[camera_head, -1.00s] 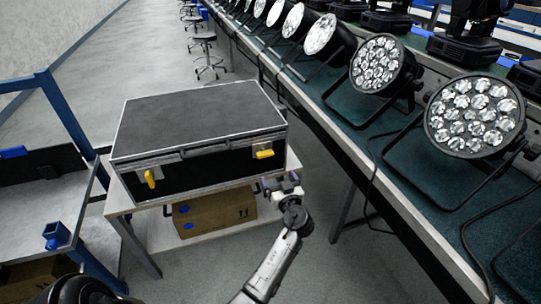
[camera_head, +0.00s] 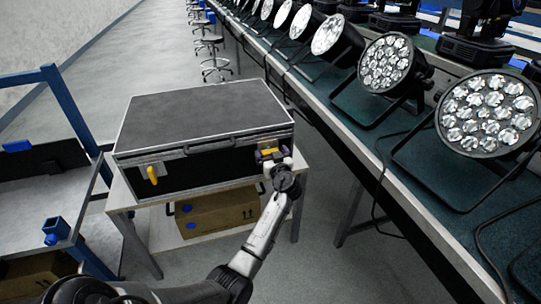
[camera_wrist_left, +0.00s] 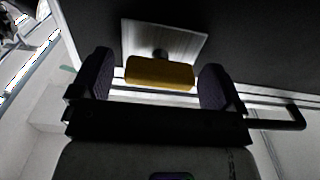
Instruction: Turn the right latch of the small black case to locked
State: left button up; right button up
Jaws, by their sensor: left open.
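The small black case (camera_head: 200,110) stands closed on a small table, its front with two yellow latches facing me. The left latch (camera_head: 152,174) hangs near upright, slightly tilted. The right latch (camera_head: 268,152) lies crosswise, close to level, and is partly hidden by my left gripper (camera_head: 271,156). In the left wrist view, the right latch (camera_wrist_left: 159,73) is a yellow bar on a pale metal plate (camera_wrist_left: 165,42). My left gripper (camera_wrist_left: 157,88) is open, with one dark finger at each end of the bar; contact cannot be made out. My right gripper is not in view.
A cardboard box (camera_head: 215,212) sits on the shelf under the case. A long bench (camera_head: 430,190) with several par cans runs along the right. A blue-framed cart (camera_head: 50,190) stands at the left. Bare floor lies behind the case.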

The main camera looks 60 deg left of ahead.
pick_arm(q)
jog(key=shift+a, duration=0.4)
jog(key=shift+c, duration=0.3)
jog(key=shift+c, duration=0.8)
jog(key=c, duration=0.7)
